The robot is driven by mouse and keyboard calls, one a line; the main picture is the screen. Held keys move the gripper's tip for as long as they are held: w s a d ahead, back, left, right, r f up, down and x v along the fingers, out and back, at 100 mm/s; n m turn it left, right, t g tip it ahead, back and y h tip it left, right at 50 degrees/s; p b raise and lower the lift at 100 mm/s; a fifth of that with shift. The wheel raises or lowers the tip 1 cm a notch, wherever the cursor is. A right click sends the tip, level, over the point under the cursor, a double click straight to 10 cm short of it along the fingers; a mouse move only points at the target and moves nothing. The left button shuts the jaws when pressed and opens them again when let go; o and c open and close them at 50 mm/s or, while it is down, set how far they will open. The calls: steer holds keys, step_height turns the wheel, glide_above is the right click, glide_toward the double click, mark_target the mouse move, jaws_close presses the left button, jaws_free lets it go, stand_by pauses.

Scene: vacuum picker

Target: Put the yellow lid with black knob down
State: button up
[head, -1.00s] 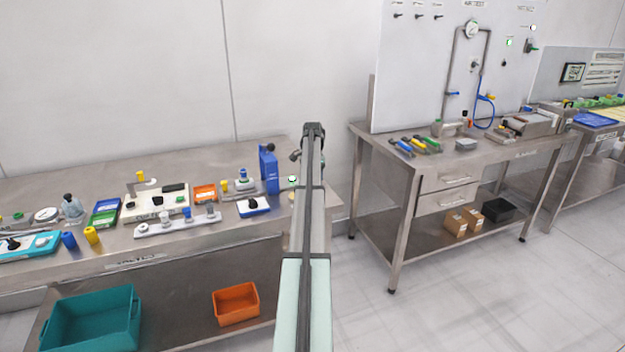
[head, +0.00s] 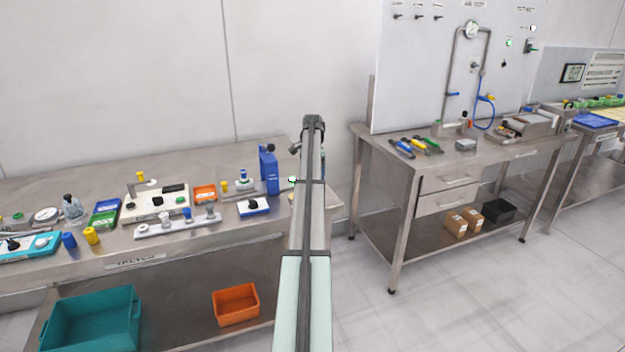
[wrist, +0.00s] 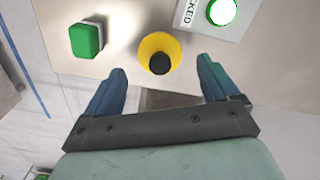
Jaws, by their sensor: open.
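In the wrist view, the round yellow lid with a black knob (wrist: 160,50) sits on a pale surface, seen from the knob side. My gripper (wrist: 160,66) is open, its two blue fingers spread wide on either side of the lid's near edge. Clear gaps show between the lid and both fingers, and nothing is held. In the head view, my arm covers the end of the left bench, and I cannot make out the lid or the fingers there.
A green block (wrist: 86,40) lies left of the lid, and a lit green button (wrist: 222,11) on a labelled plate is at the upper right. The left bench holds a blue upright case (head: 268,170), a white tray (head: 157,203) and several small parts. An orange bin (head: 236,304) stands below.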

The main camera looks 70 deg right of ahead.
step_height(320, 180, up, 9)
stand_by(0.4)
stand_by(0.4)
